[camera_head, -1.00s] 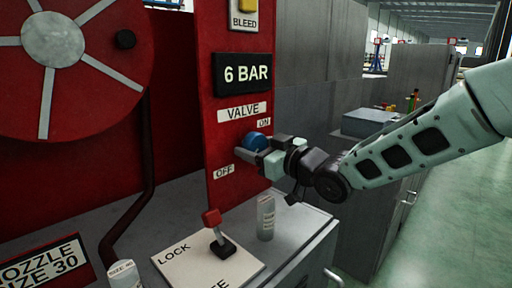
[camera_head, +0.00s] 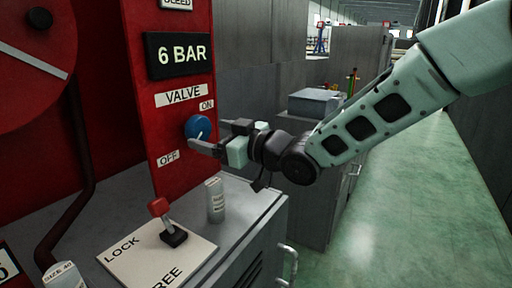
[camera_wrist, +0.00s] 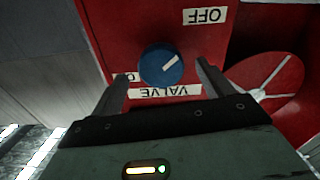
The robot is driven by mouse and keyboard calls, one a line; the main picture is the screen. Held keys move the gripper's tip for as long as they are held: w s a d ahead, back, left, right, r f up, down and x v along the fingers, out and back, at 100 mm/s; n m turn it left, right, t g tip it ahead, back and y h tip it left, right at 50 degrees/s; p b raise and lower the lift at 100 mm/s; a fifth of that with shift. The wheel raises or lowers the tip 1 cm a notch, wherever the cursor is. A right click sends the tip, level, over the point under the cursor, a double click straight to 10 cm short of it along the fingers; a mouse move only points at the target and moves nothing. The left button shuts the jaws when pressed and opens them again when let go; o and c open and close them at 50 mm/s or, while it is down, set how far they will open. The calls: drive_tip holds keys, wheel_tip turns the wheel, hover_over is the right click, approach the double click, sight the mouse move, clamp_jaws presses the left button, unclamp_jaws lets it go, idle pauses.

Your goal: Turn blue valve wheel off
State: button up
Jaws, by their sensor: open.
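The blue valve wheel (camera_head: 198,127) is on the red panel, between the ON label (camera_head: 207,104) and the OFF label (camera_head: 168,158). In the wrist view, which is upside down, the wheel (camera_wrist: 160,66) has a white mark slanting towards the OFF label (camera_wrist: 204,16). My gripper (camera_head: 206,133) is open at the wheel. In the wrist view the fingers (camera_wrist: 161,70) stand on either side of the wheel, with visible gaps. I cannot tell how deep they reach around it. The ON label is partly hidden by a finger there.
A "6 BAR" plate (camera_head: 181,54) and a VALVE label (camera_head: 181,95) are above the wheel. Below, a red-topped lever (camera_head: 168,222) and a small grey cylinder (camera_head: 215,200) stand on the cabinet top. A red reel (camera_head: 35,70) is at the left. Green floor (camera_head: 400,210) lies open at the right.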

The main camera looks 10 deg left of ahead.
drive_tip(key=b+v, duration=0.1)
drive_tip(key=v, duration=1.2)
drive_tip(key=shift+f, duration=0.1)
drive_tip(key=s+d+f+m+h+p, duration=0.5)
drive_tip(key=s+d+h, duration=0.2)
drive_tip(key=d+h, duration=0.25)
drive_tip(key=s+d+m+g+h+p, duration=0.1)
drive_tip(key=s+d+g+h, duration=0.2)
drive_tip(key=s+d, duration=0.2)
drive_tip(key=s+d+f+m+g+h+p, duration=0.1)
drive_tip(key=s+d, duration=0.4)
drive_tip(key=s, duration=0.7)
drive_tip(key=g+h+p, duration=0.1)
drive_tip(key=g+h, duration=0.1)
drive_tip(key=shift+d+f+m+g, duration=0.2)
drive_tip(key=shift+d+m+g, duration=0.1)
drive_tip(key=shift+d+g, duration=0.1)
